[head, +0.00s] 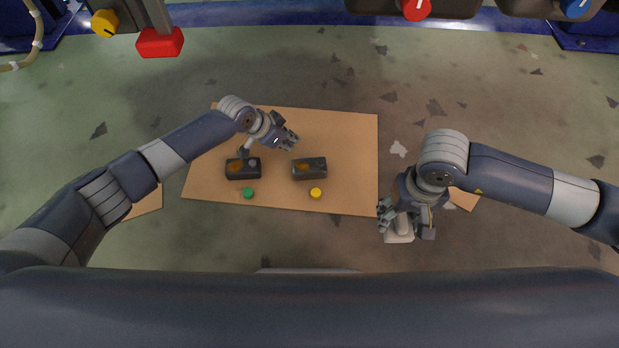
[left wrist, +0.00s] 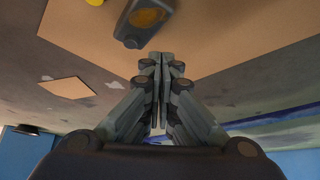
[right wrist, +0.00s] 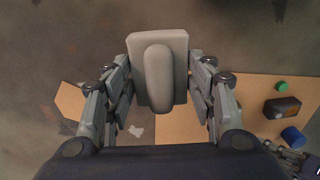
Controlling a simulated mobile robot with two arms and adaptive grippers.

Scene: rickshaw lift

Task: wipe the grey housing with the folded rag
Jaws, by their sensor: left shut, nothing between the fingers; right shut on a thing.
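Two dark grey housings with orange patches lie on a tan board (head: 345,190): a left one (head: 243,175) behind a green cap and a right one (head: 309,174) behind a yellow cap. One housing (left wrist: 150,15) shows at the top of the left wrist view, and one (right wrist: 283,107) at the right of the right wrist view. My left gripper (head: 292,138) is shut and empty, just beyond the right housing.
The green cap (head: 248,193) and yellow cap (head: 316,193) lie at the board's near side. A blue cylinder (right wrist: 293,138) shows beside one housing. A red block (head: 160,42) and coloured knobs are at the far edge. The right part of the board is bare.

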